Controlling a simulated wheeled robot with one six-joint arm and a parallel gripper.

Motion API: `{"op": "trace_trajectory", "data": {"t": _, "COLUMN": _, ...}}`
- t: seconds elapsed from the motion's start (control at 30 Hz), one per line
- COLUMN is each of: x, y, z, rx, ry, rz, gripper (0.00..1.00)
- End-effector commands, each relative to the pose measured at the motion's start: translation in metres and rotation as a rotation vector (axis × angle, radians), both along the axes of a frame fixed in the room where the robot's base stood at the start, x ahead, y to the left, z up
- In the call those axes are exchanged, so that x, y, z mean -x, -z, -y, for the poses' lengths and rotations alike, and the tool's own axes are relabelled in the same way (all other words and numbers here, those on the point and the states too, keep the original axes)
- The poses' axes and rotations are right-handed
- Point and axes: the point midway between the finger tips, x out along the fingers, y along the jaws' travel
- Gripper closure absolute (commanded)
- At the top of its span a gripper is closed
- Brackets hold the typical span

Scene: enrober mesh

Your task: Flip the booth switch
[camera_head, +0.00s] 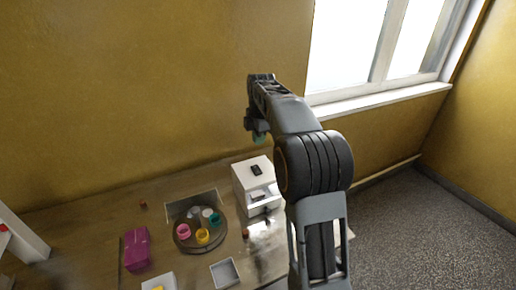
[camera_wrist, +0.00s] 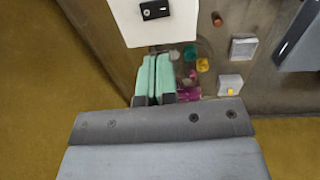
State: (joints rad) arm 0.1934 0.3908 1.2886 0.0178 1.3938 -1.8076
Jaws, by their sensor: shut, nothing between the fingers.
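The booth is a white box (camera_head: 250,186) standing on the wooden table, with a dark opening in its front. A small black switch (camera_head: 256,170) sits on its top. In the wrist view the white top (camera_wrist: 130,28) is at the upper middle and the black switch (camera_wrist: 155,9) lies near the frame's top edge. My gripper (camera_head: 259,138) is above the booth, near the wall, with its teal fingers pointing down. In the wrist view my gripper (camera_wrist: 154,58) shows its two fingers together and empty, apart from the switch. The switch's exact tilt is too small to tell.
A round dark tray (camera_head: 185,244) with several coloured cups stands left of the booth. A magenta box (camera_head: 136,249), an open grey-white box (camera_head: 225,273) and a small red-brown object (camera_head: 143,205) are on the table. The yellow wall and window sill (camera_head: 380,93) lie behind.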

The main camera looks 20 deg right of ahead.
Motion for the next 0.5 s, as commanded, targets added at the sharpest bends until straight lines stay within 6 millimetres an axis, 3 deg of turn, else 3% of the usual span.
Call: {"op": "trace_trajectory", "data": {"t": 0.5, "x": 0.0016, "y": -0.0105, "z": 0.0007, "rx": 0.0, "ry": 0.001, "rz": 0.0, "gripper": 1.0}}
